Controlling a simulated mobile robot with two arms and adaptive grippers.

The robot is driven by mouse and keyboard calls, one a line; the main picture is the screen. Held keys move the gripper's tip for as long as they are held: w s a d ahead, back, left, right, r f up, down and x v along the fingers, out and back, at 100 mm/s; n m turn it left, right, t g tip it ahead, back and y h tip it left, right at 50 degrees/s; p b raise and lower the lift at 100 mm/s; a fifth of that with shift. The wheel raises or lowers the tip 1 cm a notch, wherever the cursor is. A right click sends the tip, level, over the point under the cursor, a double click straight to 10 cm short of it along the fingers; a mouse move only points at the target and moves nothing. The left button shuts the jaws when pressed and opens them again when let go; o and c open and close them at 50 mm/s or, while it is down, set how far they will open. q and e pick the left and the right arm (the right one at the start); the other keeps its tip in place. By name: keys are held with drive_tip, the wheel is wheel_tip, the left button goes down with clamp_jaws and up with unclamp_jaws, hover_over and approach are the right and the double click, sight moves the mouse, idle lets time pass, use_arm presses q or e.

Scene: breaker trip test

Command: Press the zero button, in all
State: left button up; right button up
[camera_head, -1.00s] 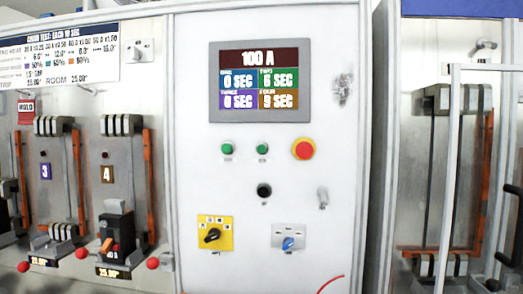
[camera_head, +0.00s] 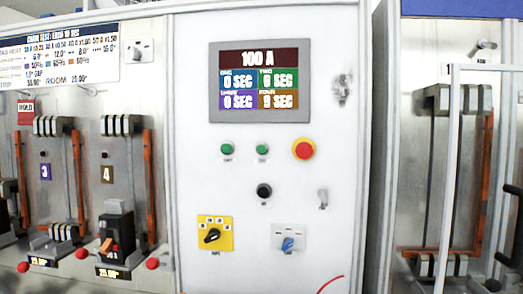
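The white control panel (camera_head: 345,150) stands in the middle of the view. Its screen (camera_head: 261,81) reads 100 A, with three timers at 0 SEC and one at 9 SEC. Below the screen are a left green button (camera_head: 227,149), a right green button (camera_head: 262,149) and a large red button (camera_head: 303,149) on a yellow ring. A black round button (camera_head: 264,191) sits lower in the middle. The small labels under the buttons are too blurred to read, so I cannot tell which one is zero. Neither gripper is in view.
A yellow rotary selector (camera_head: 214,233) and a blue-knobbed switch (camera_head: 289,243) sit low on the panel. At left are numbered test stations with a black breaker (camera_head: 117,228) at station 4. At right is a framed bay (camera_head: 446,180). Nothing stands before the panel's buttons.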

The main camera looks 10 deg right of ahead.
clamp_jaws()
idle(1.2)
